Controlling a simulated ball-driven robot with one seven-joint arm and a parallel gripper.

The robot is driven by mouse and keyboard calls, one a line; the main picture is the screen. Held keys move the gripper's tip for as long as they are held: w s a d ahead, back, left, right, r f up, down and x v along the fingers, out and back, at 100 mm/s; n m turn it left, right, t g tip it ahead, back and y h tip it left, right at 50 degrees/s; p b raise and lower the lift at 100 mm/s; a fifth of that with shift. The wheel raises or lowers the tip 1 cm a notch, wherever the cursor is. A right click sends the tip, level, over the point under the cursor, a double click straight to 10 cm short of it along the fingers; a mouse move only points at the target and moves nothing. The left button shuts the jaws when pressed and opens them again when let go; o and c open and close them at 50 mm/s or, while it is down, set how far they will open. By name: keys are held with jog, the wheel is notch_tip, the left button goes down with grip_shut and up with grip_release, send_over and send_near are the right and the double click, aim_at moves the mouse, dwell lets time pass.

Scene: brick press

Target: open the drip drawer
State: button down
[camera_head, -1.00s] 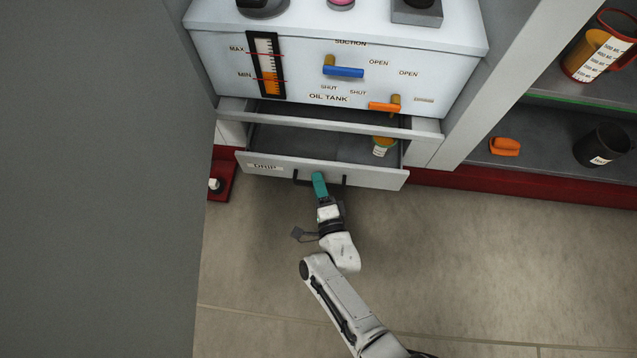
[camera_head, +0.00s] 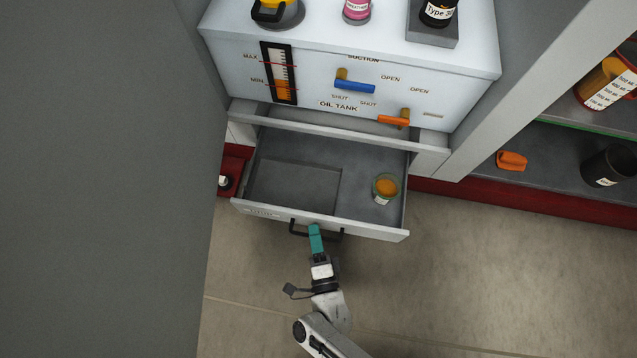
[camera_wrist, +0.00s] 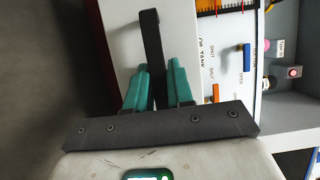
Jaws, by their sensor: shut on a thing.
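The drip drawer (camera_head: 370,227) is pulled well out from under the oil tank in the head view. A jar with orange contents (camera_head: 385,188) stands inside it at the right, and a shallow rectangular recess lies at the left. My gripper (camera_head: 314,228) has teal fingers and is shut on the drawer's black handle (camera_head: 297,228) at the drawer front. In the wrist view the handle (camera_wrist: 151,50) runs between the teal fingers (camera_wrist: 155,75). The gripped part of the handle is partly hidden by the fingers.
The oil tank (camera_head: 225,55) has a blue lever (camera_head: 354,86) and an orange lever (camera_head: 393,121) above the drawer. A grey wall (camera_head: 95,180) is close at left. A shelf at right holds an orange object (camera_head: 511,161) and a black cup (camera_head: 608,166). Floor in front is clear.

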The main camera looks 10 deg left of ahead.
jog(key=shift+s+a, duration=0.1)
jog(key=shift+s, duration=0.35)
jog(key=c, duration=1.1)
grip_release()
jog(key=p+v, duration=0.1)
jog(key=v, duration=0.9)
jog(key=shift+s, duration=0.4)
